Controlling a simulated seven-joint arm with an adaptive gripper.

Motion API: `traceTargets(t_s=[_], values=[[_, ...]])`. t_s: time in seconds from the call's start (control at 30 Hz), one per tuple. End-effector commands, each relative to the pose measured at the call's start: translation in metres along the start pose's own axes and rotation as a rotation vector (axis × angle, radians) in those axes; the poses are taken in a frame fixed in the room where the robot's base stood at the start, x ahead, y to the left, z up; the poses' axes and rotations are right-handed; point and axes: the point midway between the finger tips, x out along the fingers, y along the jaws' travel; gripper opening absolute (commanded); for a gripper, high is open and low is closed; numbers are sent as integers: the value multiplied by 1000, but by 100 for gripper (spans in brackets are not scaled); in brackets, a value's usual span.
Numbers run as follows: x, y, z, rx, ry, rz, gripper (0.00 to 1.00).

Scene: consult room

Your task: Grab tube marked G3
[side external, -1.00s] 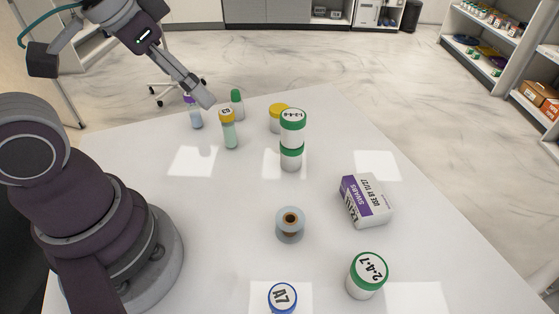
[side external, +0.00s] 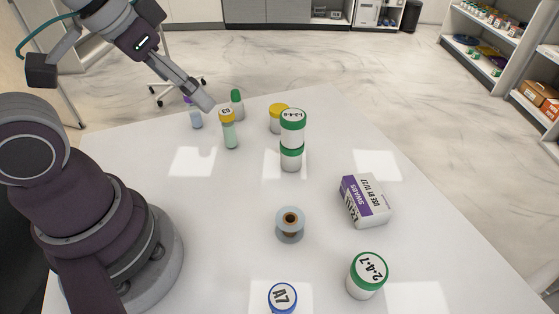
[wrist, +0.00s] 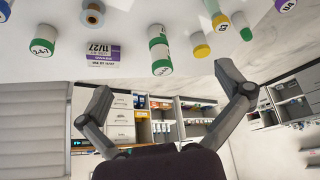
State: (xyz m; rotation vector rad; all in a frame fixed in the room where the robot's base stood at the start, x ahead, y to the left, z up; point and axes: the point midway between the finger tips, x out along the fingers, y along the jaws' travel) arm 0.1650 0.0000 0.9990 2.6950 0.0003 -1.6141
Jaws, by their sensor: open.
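The tube with a yellow cap (side external: 228,132) stands upright at the table's far left; the cap marking looks like G3, though it is small. In the wrist view a tube with a yellow cap (wrist: 220,22) shows near the top, cut by the frame edge. My gripper (side external: 207,104) points down and right, its tip just up and left of that yellow cap in the side view, apart from it as far as I can tell. In the wrist view my gripper (wrist: 165,98) has its fingers wide apart with nothing between them.
A purple-capped tube (side external: 196,120), partly covered by my gripper, and a green-capped tube (side external: 237,106) stand close by. A yellow-lidded jar (side external: 278,120) and stacked green-lidded jars (side external: 292,155) are to the right. A swab box (side external: 366,200) and a roll (side external: 290,225) lie nearer.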

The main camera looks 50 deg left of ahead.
Motion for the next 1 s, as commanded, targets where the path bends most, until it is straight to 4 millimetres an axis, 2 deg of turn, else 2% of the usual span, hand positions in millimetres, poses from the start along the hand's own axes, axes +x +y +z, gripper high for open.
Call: traceTargets(t_s=[0.23,0.5,0.57,0.87,0.97,1.0], values=[[0,0,0,0,0,0,100],[0,0,0,0,0,0,65],[0,0,0,0,0,0,59],[1,-1,-1,-16,-5,-3,59],[11,-8,-12,-146,-43,-31,59],[19,-14,-19,-238,-65,-58,59]])
